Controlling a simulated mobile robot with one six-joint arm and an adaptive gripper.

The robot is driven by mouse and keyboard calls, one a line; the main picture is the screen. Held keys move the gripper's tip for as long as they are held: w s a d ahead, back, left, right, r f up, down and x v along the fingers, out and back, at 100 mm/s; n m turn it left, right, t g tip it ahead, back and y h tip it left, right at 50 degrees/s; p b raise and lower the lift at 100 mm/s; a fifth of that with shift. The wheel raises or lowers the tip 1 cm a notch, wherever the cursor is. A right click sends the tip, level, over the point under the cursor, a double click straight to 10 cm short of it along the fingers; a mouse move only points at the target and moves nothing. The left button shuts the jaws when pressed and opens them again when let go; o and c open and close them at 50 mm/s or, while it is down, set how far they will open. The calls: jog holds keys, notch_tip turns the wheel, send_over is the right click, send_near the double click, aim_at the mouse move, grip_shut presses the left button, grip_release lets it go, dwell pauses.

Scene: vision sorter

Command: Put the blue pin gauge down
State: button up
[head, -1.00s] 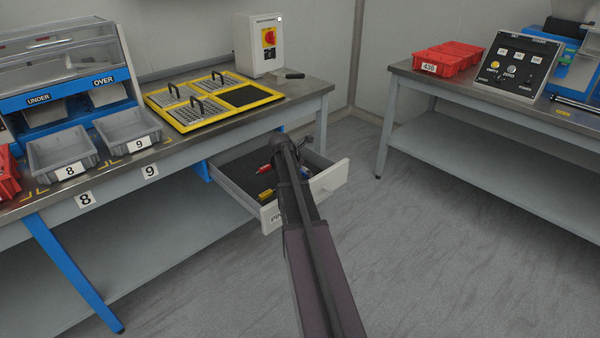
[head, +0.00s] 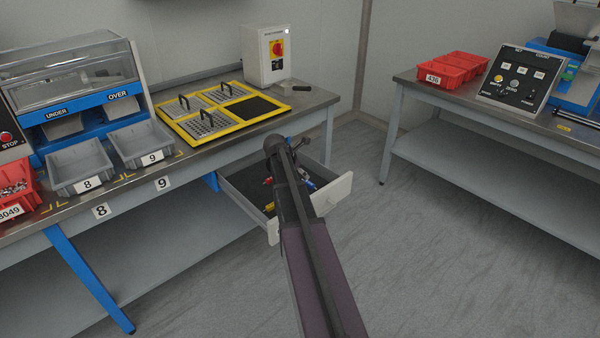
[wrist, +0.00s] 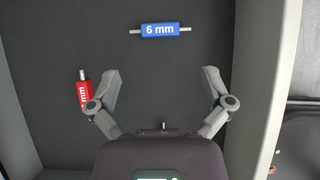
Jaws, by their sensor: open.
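The blue pin gauge (wrist: 160,30), marked "6 mm", lies on the dark floor of the open drawer, seen at the top of the wrist view. It lies crosswise, ahead of my gripper (wrist: 160,82) and apart from both fingers. My gripper is open and empty. A red pin gauge (wrist: 85,95) lies close to the left finger, partly hidden by it. In the head view the drawer (head: 333,194) is pulled out under the bench, and my arm covers part of it and hides the fingers.
The drawer's side wall (wrist: 257,90) runs close to the right finger. Above, the bench holds a yellow-framed tray (head: 222,131), grey bins 8 (head: 80,172) and 9 (head: 141,148), and a switch box (head: 265,56). A second bench stands at the right, with clear floor between.

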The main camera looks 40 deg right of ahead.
jog(key=shift+p+v, duration=1.35)
jog(key=shift+v, duration=0.6)
jog(key=shift+a, duration=0.1)
jog(key=s+a+f+m+y, duration=0.1)
jog(key=s+a+m, duration=0.4)
jog(key=a, duration=0.7)
jog(key=s+a+f+m+y, duration=0.1)
jog(key=s+a+m+y, duration=0.2)
jog(key=a, duration=1)
jog(key=s+a+f+m+y, duration=0.1)
jog(key=s+a+m+y, duration=0.1)
jog(key=s+a+m, duration=0.6)
jog(key=a+m, duration=0.2)
jog(key=a, duration=0.2)
jog(key=shift+a+m+g+y, duration=0.3)
jog(key=shift+a+m, duration=0.05)
jog(key=shift+m, duration=0.05)
jog(key=shift+c, duration=0.2)
